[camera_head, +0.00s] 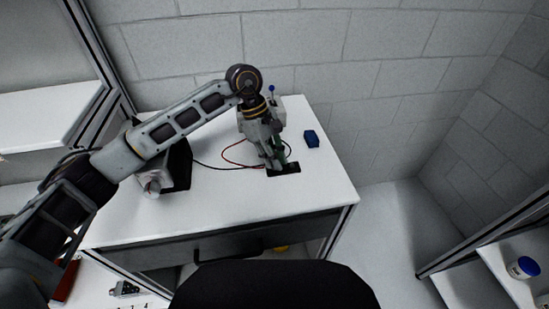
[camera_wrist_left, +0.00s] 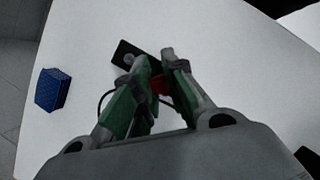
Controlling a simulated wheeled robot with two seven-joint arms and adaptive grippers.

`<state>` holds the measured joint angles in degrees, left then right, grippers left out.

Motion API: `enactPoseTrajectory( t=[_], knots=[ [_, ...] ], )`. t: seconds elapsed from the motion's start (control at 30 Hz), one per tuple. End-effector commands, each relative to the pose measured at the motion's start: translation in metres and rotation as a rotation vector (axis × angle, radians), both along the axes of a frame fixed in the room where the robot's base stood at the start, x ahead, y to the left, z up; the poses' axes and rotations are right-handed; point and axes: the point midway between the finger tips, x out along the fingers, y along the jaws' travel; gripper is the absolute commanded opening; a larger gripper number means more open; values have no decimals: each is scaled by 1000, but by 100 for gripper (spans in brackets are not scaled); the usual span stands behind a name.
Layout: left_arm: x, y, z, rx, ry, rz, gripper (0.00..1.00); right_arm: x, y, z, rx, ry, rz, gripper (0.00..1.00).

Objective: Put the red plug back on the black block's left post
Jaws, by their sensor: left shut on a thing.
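The black block (camera_head: 290,168) lies on the white tabletop (camera_head: 240,205), partly covered by my left gripper (camera_head: 275,167) in the head view. In the left wrist view, the block (camera_wrist_left: 122,48) shows just beyond the fingers, with a light round post (camera_wrist_left: 129,60) near its end. The red plug (camera_wrist_left: 161,84) is between the fingers of my left gripper (camera_wrist_left: 156,75), which is shut on it. The plug's lower end is hidden, so I cannot tell whether it touches the block. My right gripper is not in view.
A dark blue box (camera_head: 311,138) stands right of the gripper. A red wire (camera_head: 229,150) and a black wire (camera_head: 208,167) run across the table from a black-and-grey device (camera_head: 180,168) at left. The table's front is clear.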

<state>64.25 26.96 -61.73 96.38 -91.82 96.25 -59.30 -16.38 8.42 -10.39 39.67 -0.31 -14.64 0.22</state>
Motion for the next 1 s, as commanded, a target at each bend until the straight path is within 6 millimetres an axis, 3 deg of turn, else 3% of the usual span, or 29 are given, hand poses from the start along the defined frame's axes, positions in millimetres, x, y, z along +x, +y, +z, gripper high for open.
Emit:
enactPoseTrajectory(
  t=[0.13,0.17,0.37,1.0],
  knots=[
    [0,0,-1,1,1,1,0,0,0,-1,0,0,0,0],
    [0,0,-1,1,2,-1,15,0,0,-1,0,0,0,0],
    [0,0,-2,1,2,0,38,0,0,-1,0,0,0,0],
    [0,0,5,1,1,0,38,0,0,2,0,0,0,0]
  ],
)
